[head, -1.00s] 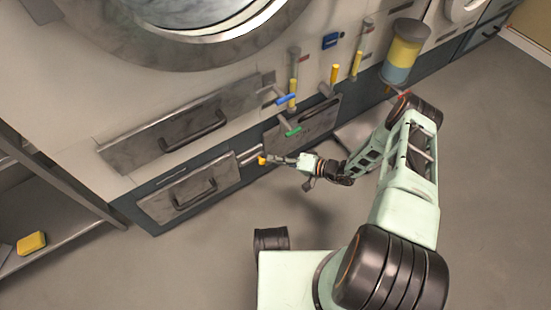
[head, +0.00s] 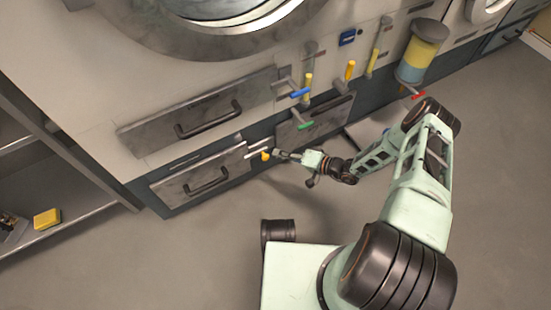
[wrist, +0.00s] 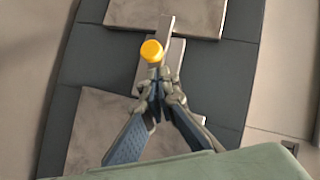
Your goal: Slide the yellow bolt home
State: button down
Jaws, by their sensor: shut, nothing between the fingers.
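The yellow bolt's round knob (head: 265,156) stands at the short grey bar between the lower left drawer front and the panel to its right. In the wrist view the yellow knob (wrist: 151,50) is in front of the bar, just beyond my fingertips. My gripper (head: 279,154) is shut and empty, just to the right of the knob in the head view. In the wrist view my gripper (wrist: 157,88) has its fingers together, pointing at the knob. I cannot tell whether the tips touch it. The lower part of the bar is hidden behind my fingers.
Blue (head: 299,93) and green (head: 305,125) handles stick out above my gripper. A yellow-and-blue cylinder (head: 415,60) stands at upper right. A sponge (head: 47,219) lies on the left shelf. The floor in front is open.

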jog(key=w+p+v, duration=0.1)
jog(key=p+v, duration=0.2)
jog(key=v, duration=0.8)
jog(key=shift+d, duration=0.3)
jog(key=shift+r, duration=0.15)
